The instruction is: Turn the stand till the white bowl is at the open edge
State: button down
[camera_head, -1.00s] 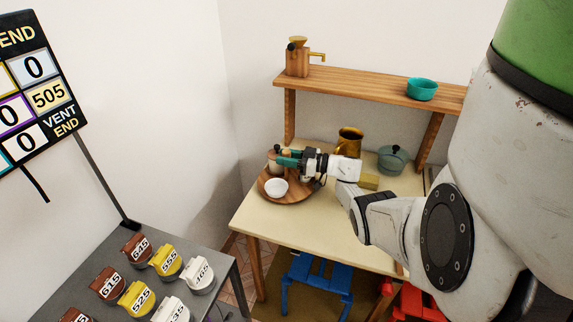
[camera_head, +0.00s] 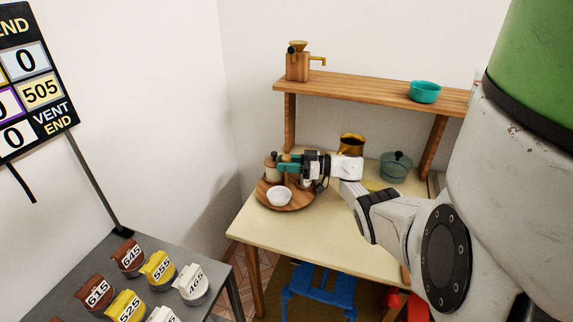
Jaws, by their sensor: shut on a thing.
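The round wooden stand (camera_head: 300,203) sits at the left end of the cream table. The white bowl (camera_head: 279,196) is on its front-left part, facing the table's near left side. A brownish jar (camera_head: 270,168) stands at the stand's back left. My gripper (camera_head: 288,163), with teal fingers, reaches in from the right above the stand. It is shut on a small brown part behind the bowl, which looks like a knob; the fingers hide most of it. Another item on the stand's right is partly hidden under my gripper.
A gold pitcher (camera_head: 351,143) and a grey-green lidded pot (camera_head: 396,166) stand behind and right of my arm. A wooden shelf (camera_head: 360,88) runs above. The table's front (camera_head: 310,235) is clear. A blue stool (camera_head: 322,287) is below.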

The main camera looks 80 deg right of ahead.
jog(key=shift+d+r, duration=0.1)
jog(key=shift+r, duration=0.15)
jog(key=c, duration=1.1)
grip_release()
jog(key=shift+w, duration=0.1)
jog(key=shift+o, duration=1.3)
jog(key=shift+f, duration=0.2)
jog(key=s+d+b, duration=0.1)
jog(key=s, duration=0.9)
jog(key=shift+s, duration=0.4)
jog(key=shift+d, duration=0.1)
